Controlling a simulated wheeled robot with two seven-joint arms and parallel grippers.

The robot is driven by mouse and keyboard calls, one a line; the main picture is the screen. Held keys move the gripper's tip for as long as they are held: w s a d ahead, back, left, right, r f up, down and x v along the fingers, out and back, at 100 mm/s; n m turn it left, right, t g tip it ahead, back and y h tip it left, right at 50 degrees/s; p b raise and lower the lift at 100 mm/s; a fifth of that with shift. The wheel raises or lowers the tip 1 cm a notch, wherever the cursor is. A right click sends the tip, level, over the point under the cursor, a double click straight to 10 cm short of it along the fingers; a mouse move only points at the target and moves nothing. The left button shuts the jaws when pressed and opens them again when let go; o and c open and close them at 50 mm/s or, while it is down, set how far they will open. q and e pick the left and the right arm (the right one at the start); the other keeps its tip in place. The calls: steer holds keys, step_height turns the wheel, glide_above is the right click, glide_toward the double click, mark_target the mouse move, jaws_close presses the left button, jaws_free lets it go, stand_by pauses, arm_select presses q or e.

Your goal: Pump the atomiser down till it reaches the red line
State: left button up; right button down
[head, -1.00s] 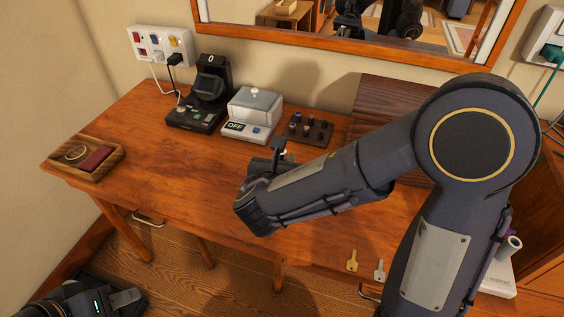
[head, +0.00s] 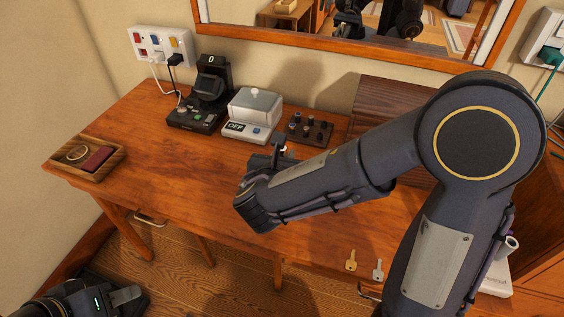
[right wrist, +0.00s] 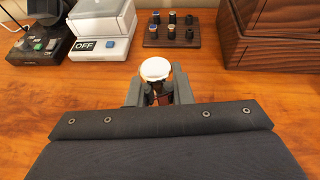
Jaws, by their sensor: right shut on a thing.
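The atomiser (right wrist: 155,70) shows in the right wrist view as a pale rounded top with a dark reddish body below it. It stands between the two fingers of my right gripper (right wrist: 157,92), which is shut on it. The gripper's wide body hides the lower part, and I cannot make out a red line. In the head view my right gripper (head: 279,155) is over the middle of the wooden table (head: 180,180), and my own arm mostly hides the atomiser. My left gripper (head: 125,296) is low at the left, beside the table; its jaw opening is unclear.
Behind the gripper stand a black device (head: 202,98) reading 0, a white device (head: 251,115) reading OFF and a rack of small dark bottles (head: 307,130). A wooden tray (head: 115,163) lies at the left end. Two keys (head: 351,259) lie near the front edge. The left-middle tabletop is clear.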

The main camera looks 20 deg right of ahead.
mark_target(281, 152)
steer(key=shift+r+p, duration=1.1)
steer(key=shift+r, duration=0.4)
steer(key=shift+r, duration=0.1)
